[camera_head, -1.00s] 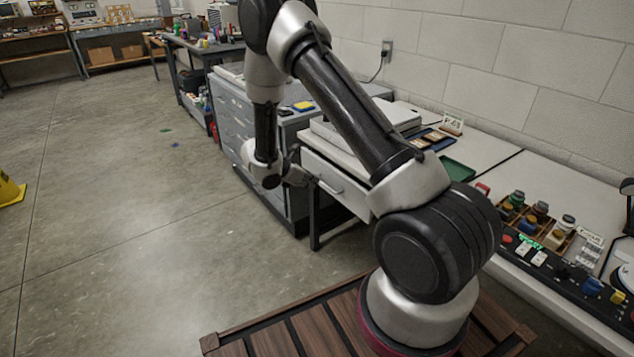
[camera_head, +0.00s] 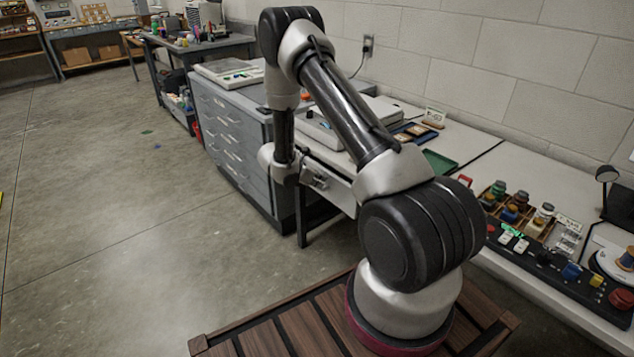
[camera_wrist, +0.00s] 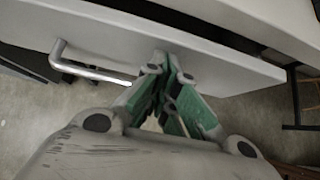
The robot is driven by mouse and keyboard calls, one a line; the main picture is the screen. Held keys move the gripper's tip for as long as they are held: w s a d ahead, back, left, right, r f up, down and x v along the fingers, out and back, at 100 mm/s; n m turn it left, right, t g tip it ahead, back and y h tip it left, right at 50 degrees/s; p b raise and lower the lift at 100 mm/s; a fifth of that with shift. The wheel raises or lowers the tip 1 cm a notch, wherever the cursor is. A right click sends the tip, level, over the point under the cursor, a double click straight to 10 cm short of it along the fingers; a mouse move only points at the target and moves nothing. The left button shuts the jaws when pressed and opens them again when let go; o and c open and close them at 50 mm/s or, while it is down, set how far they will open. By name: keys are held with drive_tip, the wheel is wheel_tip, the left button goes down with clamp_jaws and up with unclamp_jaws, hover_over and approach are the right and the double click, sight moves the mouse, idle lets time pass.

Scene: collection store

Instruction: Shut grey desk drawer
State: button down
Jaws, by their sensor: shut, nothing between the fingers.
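The grey desk drawer (camera_head: 341,194) is under the front edge of the white-topped desk, with a pale, flat front. In the wrist view its front (camera_wrist: 215,62) crosses the upper part of the picture, with a bar handle (camera_wrist: 92,68) on the left. A dark strip shows between the front's upper edge and the desk; how far the drawer stands out is hard to tell. My gripper (camera_head: 318,178) is in front of the drawer. In the wrist view its fingertips (camera_wrist: 167,62) are together and empty, right of the handle, at or very near the drawer front.
A grey cabinet of several drawers (camera_head: 235,150) stands left of the desk. The desk top holds a green tray (camera_head: 438,162), a rack of small jars (camera_head: 520,212) and a dark control panel (camera_head: 570,275). Concrete floor (camera_head: 110,200) lies clear to the left.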

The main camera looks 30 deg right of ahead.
sight(327, 175)
drive_tip(key=d, duration=0.4)
drive_tip(key=shift+w+d, duration=0.2)
drive_tip(key=shift+w, duration=0.15)
drive_tip(key=shift+w+d+r, duration=0.1)
drive_tip(key=shift+d, duration=0.1)
drive_tip(key=shift+a, duration=0.2)
drive_tip(key=a, duration=0.3)
drive_tip(key=s+a, duration=0.1)
drive_tip(key=a, duration=0.1)
drive_tip(key=shift+r, duration=0.4)
drive_tip(key=v, duration=0.8)
drive_tip(key=shift+a+r, duration=0.15)
drive_tip(key=shift+a, duration=0.05)
